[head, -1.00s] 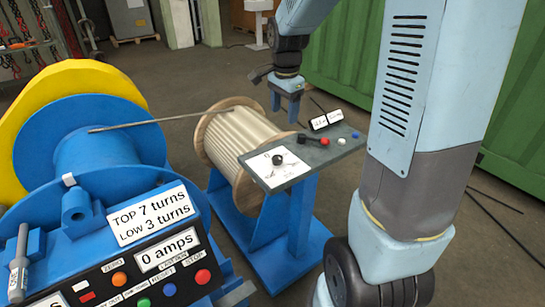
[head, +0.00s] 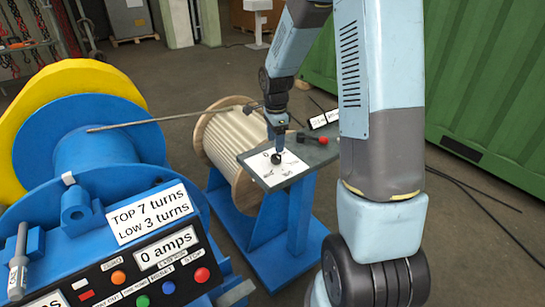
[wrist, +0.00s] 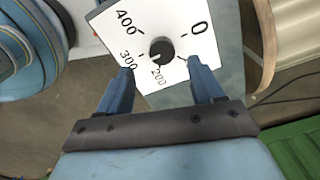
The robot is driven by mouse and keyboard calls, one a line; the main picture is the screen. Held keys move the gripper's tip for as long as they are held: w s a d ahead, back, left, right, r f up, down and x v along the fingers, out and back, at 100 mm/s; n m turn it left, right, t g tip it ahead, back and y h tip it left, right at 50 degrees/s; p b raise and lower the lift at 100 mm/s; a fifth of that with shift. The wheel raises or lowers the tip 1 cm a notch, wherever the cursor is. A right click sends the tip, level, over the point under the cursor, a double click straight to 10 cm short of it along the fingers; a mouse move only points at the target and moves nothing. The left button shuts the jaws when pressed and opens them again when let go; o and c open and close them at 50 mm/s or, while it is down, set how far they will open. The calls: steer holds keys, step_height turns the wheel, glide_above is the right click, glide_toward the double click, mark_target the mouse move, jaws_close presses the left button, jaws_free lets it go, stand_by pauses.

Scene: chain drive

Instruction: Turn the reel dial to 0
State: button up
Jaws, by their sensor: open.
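The reel dial (wrist: 162,52) is a black round knob on a white scale plate (wrist: 118,18) in the wrist view. The plate shows 0, 200, 300 and 400. A pale mark on the knob faces the side between 200 and 300. In the head view the dial (head: 277,158) sits on the grey panel at the reel stand. My gripper (wrist: 160,75) is open and empty, its two blue fingers on either side of the knob's near edge in the picture. In the head view my gripper (head: 277,145) is just above the dial; contact cannot be told.
The panel (head: 318,155) also carries a red-tipped lever (head: 322,140) and small label signs (head: 322,121). The wooden reel (head: 235,145) stands behind it. A blue winch drum (head: 100,155) with a control box is at left.

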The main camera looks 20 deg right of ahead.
mark_target(275, 156)
step_height(275, 156, down, 7)
steer(key=shift+f, duration=0.1)
stand_by(0.3)
steer(key=shift+c, duration=0.4)
